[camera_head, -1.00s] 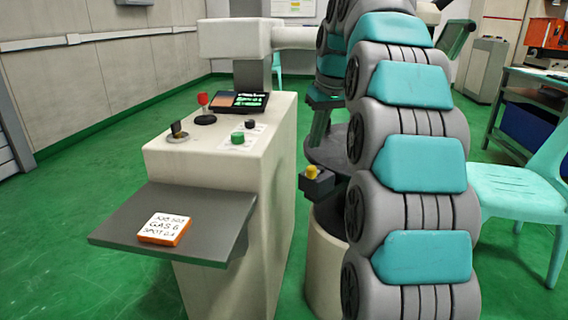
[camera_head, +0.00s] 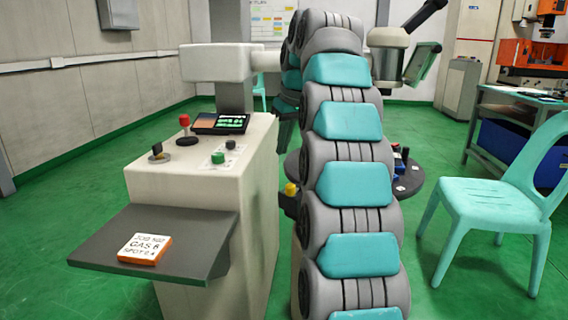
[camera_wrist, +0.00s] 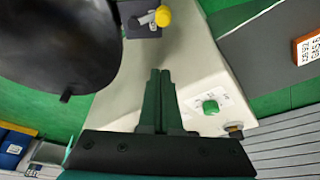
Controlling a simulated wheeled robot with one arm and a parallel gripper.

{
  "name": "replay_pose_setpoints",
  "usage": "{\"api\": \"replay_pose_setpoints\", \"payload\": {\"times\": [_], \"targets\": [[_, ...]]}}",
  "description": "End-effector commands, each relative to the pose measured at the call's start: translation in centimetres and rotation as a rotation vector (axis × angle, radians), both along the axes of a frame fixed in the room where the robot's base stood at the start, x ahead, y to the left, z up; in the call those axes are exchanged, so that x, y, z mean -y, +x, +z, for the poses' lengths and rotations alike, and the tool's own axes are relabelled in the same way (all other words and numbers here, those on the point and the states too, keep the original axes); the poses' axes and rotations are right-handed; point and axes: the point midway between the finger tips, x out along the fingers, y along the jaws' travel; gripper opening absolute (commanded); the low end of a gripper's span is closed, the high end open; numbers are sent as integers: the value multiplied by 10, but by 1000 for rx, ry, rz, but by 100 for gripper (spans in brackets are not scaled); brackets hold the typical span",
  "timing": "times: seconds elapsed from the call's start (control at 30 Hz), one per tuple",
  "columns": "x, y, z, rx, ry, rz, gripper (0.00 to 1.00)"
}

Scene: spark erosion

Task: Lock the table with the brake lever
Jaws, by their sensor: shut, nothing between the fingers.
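The brake lever is a short grey arm with a yellow knob (camera_wrist: 163,16) on a dark box (camera_wrist: 140,28) at the top of the wrist view. In the head view the yellow knob (camera_head: 290,189) shows just left of my arm. The round dark table (camera_wrist: 60,40) fills the upper left of the wrist view; part of it, with small items on top, shows right of my arm in the head view (camera_head: 410,180). My gripper (camera_wrist: 159,73) is shut and empty, over the pale console side, apart from the lever. My arm hides the gripper in the head view.
A teal chair (camera_head: 495,200) stands right. Green floor is open between.

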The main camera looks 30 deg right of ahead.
Motion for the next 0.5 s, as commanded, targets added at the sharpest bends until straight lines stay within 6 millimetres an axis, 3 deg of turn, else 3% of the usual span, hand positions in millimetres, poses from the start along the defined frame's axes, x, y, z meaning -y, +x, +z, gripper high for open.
{"api": "replay_pose_setpoints", "payload": {"times": [0.13,0.27,0.5], "targets": [[-1,6,-25,-1,0,0,0],[-2,10,-30,-3,1,1,0],[-3,19,-58,-2,1,0,0]]}}
